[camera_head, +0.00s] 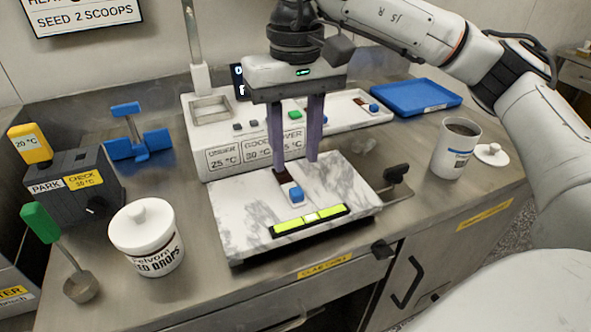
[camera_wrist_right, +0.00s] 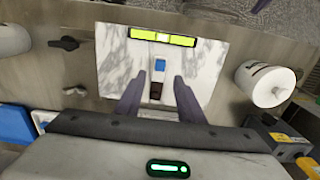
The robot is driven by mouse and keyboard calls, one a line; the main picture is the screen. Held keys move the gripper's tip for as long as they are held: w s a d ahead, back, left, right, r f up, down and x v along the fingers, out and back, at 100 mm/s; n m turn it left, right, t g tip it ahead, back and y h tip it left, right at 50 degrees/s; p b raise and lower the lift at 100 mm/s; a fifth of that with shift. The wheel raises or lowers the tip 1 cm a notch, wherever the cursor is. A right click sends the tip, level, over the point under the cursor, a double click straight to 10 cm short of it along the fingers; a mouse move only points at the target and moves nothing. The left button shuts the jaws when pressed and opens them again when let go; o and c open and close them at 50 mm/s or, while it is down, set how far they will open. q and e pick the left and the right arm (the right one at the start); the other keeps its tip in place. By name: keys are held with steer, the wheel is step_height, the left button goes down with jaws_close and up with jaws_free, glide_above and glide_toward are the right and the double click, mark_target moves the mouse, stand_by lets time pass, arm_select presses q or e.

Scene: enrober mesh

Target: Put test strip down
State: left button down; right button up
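The test strip lies on the marble slab (camera_head: 240,213): a small white piece with a blue block (camera_head: 296,194) and a dark brown end. In the right wrist view the strip (camera_wrist_right: 159,66) lies along the slab (camera_wrist_right: 112,62), its blue block toward the level. My right gripper (camera_head: 295,165) points down over the slab, its two purple fingers apart, with nothing seen clamped between them. In the right wrist view my right gripper (camera_wrist_right: 159,82) is open, with a finger on each side of the strip and clear gaps. My left gripper is not in view.
A yellow-green level (camera_head: 310,219) lies on the slab's front edge. A white station with temperature labels (camera_head: 225,150) stands behind. A white lidded jar (camera_head: 147,237) is left, a mug (camera_head: 456,147) right. A blue tray (camera_head: 416,97) is at the back right.

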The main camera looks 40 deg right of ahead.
step_height(320, 180, up, 6)
steer(key=shift+f+p, duration=0.25)
steer(key=shift+p, duration=0.2)
